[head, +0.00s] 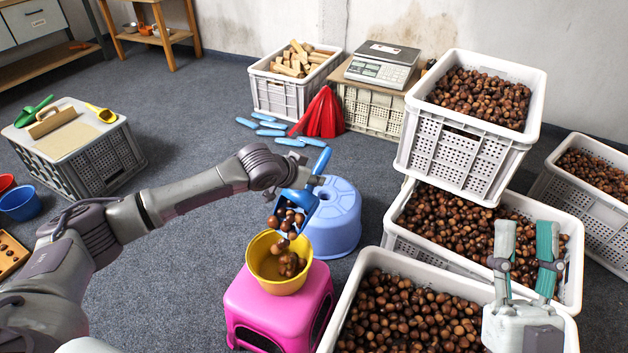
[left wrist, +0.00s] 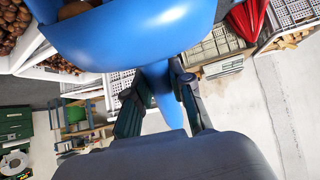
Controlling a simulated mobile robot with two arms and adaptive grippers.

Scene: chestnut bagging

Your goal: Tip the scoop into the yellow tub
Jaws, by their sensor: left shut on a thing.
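The blue scoop (head: 301,205) is tilted over the yellow tub (head: 262,257), and chestnuts (head: 287,220) spill from its lip into the tub. Several chestnuts lie in the tub, which stands on a pink stool (head: 255,302). My left gripper (head: 299,180) is shut on the scoop's handle. The left wrist view shows the blue scoop (left wrist: 140,35) large above the fingers, with its handle between the two fingers (left wrist: 160,90). My right gripper (head: 526,235) is at the lower right, above the chestnut crates, with its fingers apart and nothing between them.
A blue stool (head: 338,215) stands right behind the tub. Chestnut crates (head: 375,262) fill the right side. A crate of wood blocks (head: 280,92), a scale (head: 383,65) and a red folded object (head: 320,113) are at the back. The floor at centre left is clear.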

